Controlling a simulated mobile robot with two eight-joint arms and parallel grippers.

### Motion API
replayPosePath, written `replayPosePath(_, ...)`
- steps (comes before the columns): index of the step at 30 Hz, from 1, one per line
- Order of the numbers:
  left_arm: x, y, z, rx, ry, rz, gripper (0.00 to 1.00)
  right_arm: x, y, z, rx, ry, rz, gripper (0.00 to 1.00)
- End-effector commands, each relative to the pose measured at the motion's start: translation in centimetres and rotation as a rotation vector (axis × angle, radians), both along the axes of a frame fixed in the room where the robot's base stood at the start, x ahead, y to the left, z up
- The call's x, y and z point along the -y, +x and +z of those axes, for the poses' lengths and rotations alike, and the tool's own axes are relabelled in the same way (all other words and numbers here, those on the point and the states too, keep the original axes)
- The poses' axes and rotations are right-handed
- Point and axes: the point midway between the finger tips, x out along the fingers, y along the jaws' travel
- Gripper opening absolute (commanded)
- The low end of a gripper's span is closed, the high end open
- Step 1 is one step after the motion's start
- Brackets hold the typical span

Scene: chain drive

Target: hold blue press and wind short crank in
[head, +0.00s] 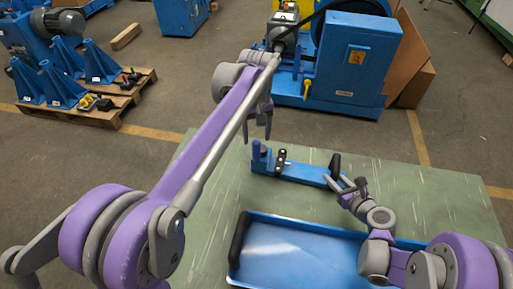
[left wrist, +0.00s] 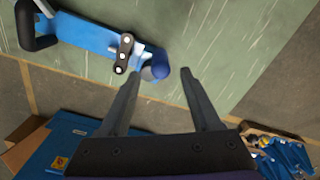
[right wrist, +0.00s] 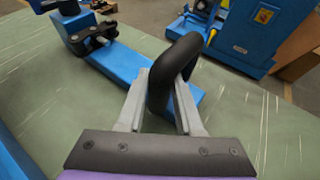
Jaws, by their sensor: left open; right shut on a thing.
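The blue press (head: 305,173) lies on the green table, a long flat bar with a black loop handle (right wrist: 187,52) at one end. My right gripper (right wrist: 162,82) is shut on that handle. At the other end stands the short crank's blue knob (head: 256,150), by a grey metal part and a dark chain piece (left wrist: 124,53). My left gripper (left wrist: 162,74) is open above that end. In the left wrist view the knob (left wrist: 160,67) shows between its fingertips, nearer the left finger; I cannot tell whether they touch. In the head view the left gripper (head: 260,128) hangs just behind the knob.
A blue tray (head: 300,250) with a black handle lies in front of the press. A big blue machine (head: 345,60) stands on the floor beyond the table. A pallet (head: 105,113) with blue stands is at the far left. The table right of the press is clear.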

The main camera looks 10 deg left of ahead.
Motion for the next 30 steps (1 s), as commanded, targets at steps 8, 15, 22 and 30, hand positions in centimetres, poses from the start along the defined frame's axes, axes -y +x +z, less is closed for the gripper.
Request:
replayPosePath(8,0.0,0.0,-4.9,0.0,0.0,-0.001,0.64,-0.1,0.0,0.0,0.0,0.001,0.002,0.0)
replayPosePath(15,0.0,0.0,-6.5,0.0,0.0,-0.001,0.64,-0.1,0.0,0.0,0.0,0.001,0.002,0.0)
replayPosePath(22,0.0,0.0,-6.5,0.0,0.0,-0.001,0.64,-0.1,0.0,0.0,0.0,0.001,0.002,0.0)
replayPosePath(30,0.0,0.0,-6.5,0.0,0.0,-0.001,0.19,-0.1,0.0,0.0,0.0,0.001,0.002,0.0)
